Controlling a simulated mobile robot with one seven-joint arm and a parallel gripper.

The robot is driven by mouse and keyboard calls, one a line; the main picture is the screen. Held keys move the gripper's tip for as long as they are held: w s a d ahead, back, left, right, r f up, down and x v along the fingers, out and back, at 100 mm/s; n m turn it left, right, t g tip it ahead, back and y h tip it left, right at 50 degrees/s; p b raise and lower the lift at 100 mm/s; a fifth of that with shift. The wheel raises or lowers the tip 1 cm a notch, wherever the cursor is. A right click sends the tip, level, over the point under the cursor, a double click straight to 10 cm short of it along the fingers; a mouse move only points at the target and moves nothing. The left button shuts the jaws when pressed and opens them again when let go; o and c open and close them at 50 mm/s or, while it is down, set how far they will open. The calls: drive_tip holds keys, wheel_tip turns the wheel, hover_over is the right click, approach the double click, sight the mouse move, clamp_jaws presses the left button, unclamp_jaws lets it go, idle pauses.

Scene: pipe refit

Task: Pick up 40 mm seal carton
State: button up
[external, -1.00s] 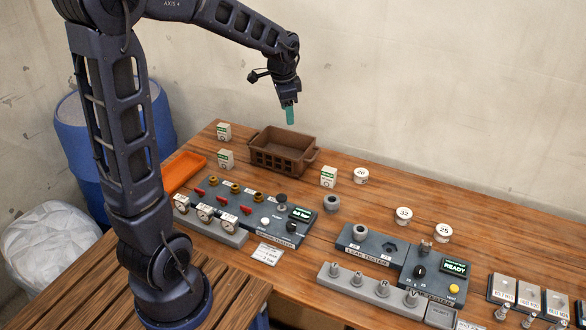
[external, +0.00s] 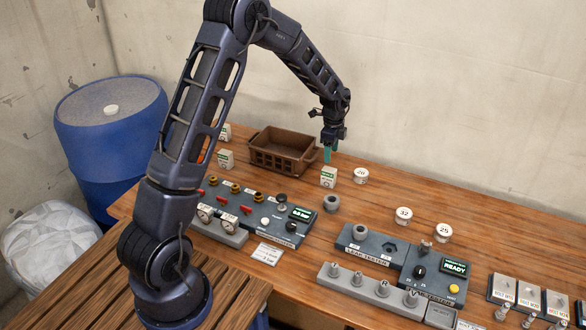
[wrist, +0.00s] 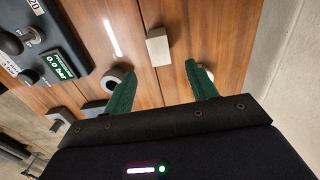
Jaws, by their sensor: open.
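A small white carton with a green label (external: 328,177) stands on the table right of the brown crate. Its print is too small to read, so I cannot tell its size. In the wrist view the pale carton (wrist: 158,47) lies ahead of the gap between my fingers, apart from both. My gripper (external: 331,152) is open and empty, with green fingers pointing down just above this carton; it also shows in the wrist view (wrist: 161,88).
The brown crate (external: 262,163) is close left of my gripper. A white cap marked 20 (external: 361,175) and a grey ring (external: 332,203) sit near the carton. A tester panel (external: 275,225) and the leak tester (external: 370,250) stand in front. The table's back right is clear.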

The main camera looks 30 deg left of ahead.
sight(329, 169)
drive_tip(key=shift+w+d+f, duration=0.15)
drive_tip(key=shift+f, duration=0.4)
wheel_tip(329, 169, down, 5)
drive_tip(key=shift+a+f, duration=0.15)
drive_tip(key=shift+f, duration=1.2)
drive_tip(key=shift+a+f, duration=0.1)
drive_tip(key=shift+f, duration=1.25)
drive_tip(key=shift+s, duration=0.2)
drive_tip(key=c, duration=1.1)
drive_tip(key=shift+o, duration=0.2)
drive_tip(key=shift+r, duration=0.15)
